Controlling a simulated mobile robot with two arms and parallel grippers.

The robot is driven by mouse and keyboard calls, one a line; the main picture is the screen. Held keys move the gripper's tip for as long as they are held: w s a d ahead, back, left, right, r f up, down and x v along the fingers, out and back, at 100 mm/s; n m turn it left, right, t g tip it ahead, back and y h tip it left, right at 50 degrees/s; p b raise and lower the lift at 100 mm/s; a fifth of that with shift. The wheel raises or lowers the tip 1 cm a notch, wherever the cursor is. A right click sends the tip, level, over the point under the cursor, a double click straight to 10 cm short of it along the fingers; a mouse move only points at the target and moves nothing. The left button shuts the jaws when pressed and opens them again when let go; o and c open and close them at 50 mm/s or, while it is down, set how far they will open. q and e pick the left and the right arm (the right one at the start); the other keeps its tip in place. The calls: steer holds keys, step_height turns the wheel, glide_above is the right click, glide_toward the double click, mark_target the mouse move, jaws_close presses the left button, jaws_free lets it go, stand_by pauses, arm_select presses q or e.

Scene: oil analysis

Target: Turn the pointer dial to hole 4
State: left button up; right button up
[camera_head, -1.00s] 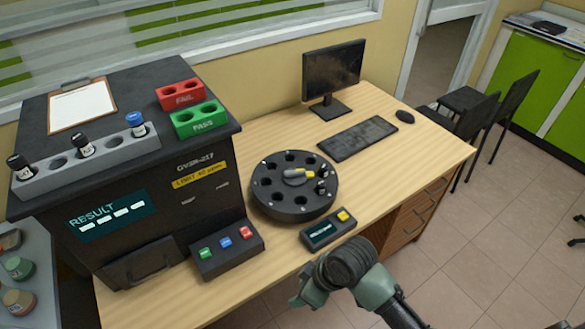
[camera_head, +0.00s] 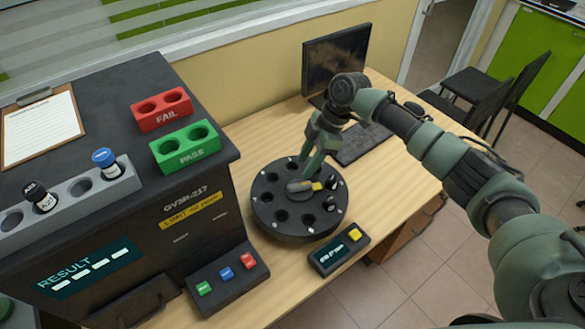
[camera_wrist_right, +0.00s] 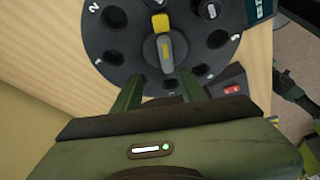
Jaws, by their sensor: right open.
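The round black dial disc (camera_head: 275,222) sits on the wooden desk, with several holes around its rim. At its centre is a grey pointer knob with a yellow tip (camera_head: 304,186), pointing right in the head view. In the right wrist view the pointer (camera_wrist_right: 160,40) lies just ahead of my fingers, its yellow tip toward the top. Numbers such as 2 and 1 show beside some holes; which one is hole 4 I cannot tell. My right gripper (camera_head: 310,158) is open above the disc, its fingers (camera_wrist_right: 158,88) spread near the pointer's tail end.
A black analyser (camera_head: 160,235) with red FAIL and green PASS racks (camera_head: 186,146) stands left. A small display box (camera_head: 339,249) and a three-button panel (camera_head: 228,280) are in front. A monitor (camera_head: 335,60) and keyboard (camera_head: 362,142) are behind my right arm.

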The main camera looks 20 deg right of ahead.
mark_target(295, 185)
steer(key=shift+s+a+f+p, duration=0.3)
steer(key=shift+s+a+f, duration=0.4)
steer(key=shift+s, duration=0.1)
steer(key=x, duration=0.2)
steer(key=shift+a+f, duration=0.1)
steer(key=shift+f, duration=0.25)
steer(key=shift+w+a+f+p, duration=0.15)
steer(key=shift+f+p, duration=0.05)
steer(key=shift+f, duration=0.3)
steer(key=shift+w+a+f+p, duration=0.15)
steer(key=shift+f+p, duration=0.05)
steer(key=shift+f, duration=0.25)
steer(key=shift+s+f, duration=0.1)
steer(key=shift+c, duration=0.3)
jaws_close()
arm_select(q)
steer(key=shift+g, duration=0.3)
steer(key=s, duration=0.1)
steer(key=s+r, duration=0.1)
steer(key=s, duration=0.3)
steer(key=shift+s+r, duration=0.25)
